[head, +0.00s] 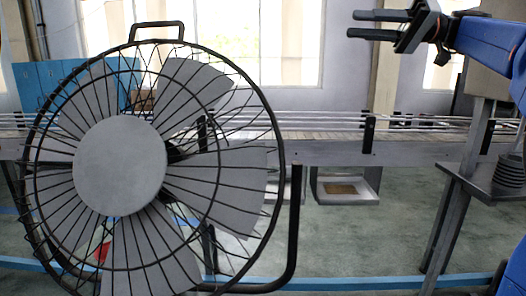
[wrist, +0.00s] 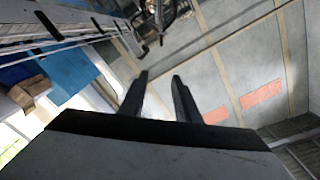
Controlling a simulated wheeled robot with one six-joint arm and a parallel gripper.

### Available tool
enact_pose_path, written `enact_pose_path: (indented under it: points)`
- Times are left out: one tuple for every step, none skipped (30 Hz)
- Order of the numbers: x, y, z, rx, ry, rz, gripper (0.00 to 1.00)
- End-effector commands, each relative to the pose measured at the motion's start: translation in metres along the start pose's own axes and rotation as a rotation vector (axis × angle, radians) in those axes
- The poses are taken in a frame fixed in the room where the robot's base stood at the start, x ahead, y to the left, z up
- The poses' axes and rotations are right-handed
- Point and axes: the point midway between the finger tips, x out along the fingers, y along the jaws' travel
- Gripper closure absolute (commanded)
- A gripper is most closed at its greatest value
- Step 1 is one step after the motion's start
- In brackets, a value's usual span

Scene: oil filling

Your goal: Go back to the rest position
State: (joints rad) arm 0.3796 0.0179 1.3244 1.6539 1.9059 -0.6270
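My gripper (head: 378,25) is at the upper right of the head view, held up in the air with its two dark fingers pointing left. The fingers are apart with nothing between them. In the wrist view my gripper (wrist: 161,88) also shows two separate dark fingers and an empty gap. My blue arm reaches in from the right edge of the head view. No oil container or filling tool can be made out in either view.
A large caged fan (head: 120,165) fills the left foreground. Behind it a conveyor (head: 340,150) runs across the picture. A blue panel (head: 45,85) stands at the back left; it also shows in the wrist view (wrist: 68,72), near a cardboard box (wrist: 30,90). The air around my gripper is clear.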

Motion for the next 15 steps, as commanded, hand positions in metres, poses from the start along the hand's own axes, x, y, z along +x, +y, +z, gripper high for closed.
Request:
enact_pose_path:
  points:
    - [0.0, 0.0, 0.0, 0.0, 0.0, 0.0, 0.7]
    - [0.003, 0.0, 0.003, 0.009, -0.003, 0.008, 0.7]
    - [0.005, 0.002, 0.006, 0.021, -0.006, 0.019, 0.7]
    - [0.007, 0.004, 0.008, 0.029, -0.007, 0.026, 0.7]
    - [0.009, 0.005, 0.01, 0.037, -0.008, 0.034, 0.7]
    - [0.011, 0.007, 0.013, 0.049, -0.011, 0.046, 0.7]
    - [0.013, 0.008, 0.016, 0.058, -0.013, 0.054, 0.7]
    - [0.014, 0.009, 0.019, 0.067, -0.015, 0.062, 0.7]
    - [0.017, 0.011, 0.023, 0.081, -0.018, 0.077, 0.7]
    - [0.019, 0.013, 0.026, 0.091, -0.019, 0.086, 0.7]
    - [0.021, 0.015, 0.029, 0.103, -0.021, 0.098, 0.7]
    - [0.024, 0.017, 0.035, 0.117, -0.026, 0.114, 0.7]
    - [0.026, 0.019, 0.039, 0.129, -0.029, 0.127, 0.7]
    - [0.028, 0.021, 0.043, 0.143, -0.031, 0.142, 0.7]
    - [0.032, 0.024, 0.05, 0.162, -0.037, 0.162, 0.7]
